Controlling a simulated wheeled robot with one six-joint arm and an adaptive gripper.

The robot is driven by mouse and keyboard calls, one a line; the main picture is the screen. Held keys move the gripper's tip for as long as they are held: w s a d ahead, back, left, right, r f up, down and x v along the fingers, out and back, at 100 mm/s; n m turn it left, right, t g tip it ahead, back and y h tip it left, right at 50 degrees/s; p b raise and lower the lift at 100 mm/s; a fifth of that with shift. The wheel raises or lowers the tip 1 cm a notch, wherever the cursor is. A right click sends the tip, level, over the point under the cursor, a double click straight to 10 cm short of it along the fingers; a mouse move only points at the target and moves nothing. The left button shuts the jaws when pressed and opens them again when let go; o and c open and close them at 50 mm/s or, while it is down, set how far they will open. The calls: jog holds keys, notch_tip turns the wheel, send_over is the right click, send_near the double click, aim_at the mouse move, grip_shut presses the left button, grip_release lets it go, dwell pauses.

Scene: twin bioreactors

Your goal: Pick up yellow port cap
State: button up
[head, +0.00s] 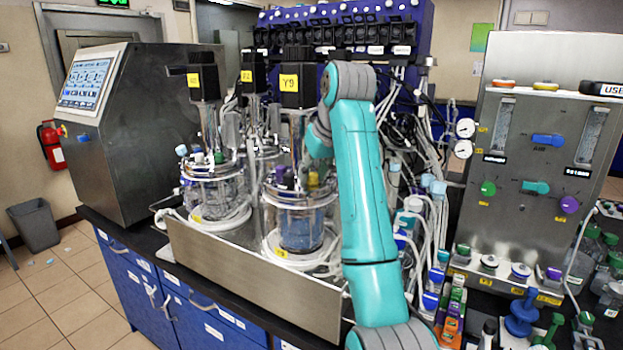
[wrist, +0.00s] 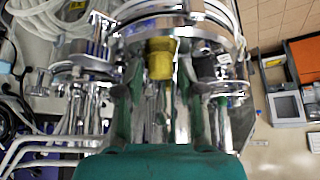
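The yellow port cap (wrist: 160,58) shows in the wrist view near the top middle, on the metal head of a glass vessel. In the head view a small yellow cap (head: 313,179) shows on the front right vessel (head: 302,222), beside a purple one. My gripper (wrist: 160,75) has its two fingers spread, one on each side of the yellow cap, with gaps visible between the fingers and the cap. How far the fingertips are from the cap in depth is hard to tell. In the head view my arm hides most of the gripper.
A second glass vessel (head: 213,190) stands to the left in the same metal tray (head: 250,278). Tubes and cables crowd the right of the vessels. A steel control panel (head: 540,150) stands at the right, a console with a screen (head: 88,82) at the left.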

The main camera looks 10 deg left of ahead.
jog(key=c, duration=0.6)
jog(key=shift+r, duration=0.1)
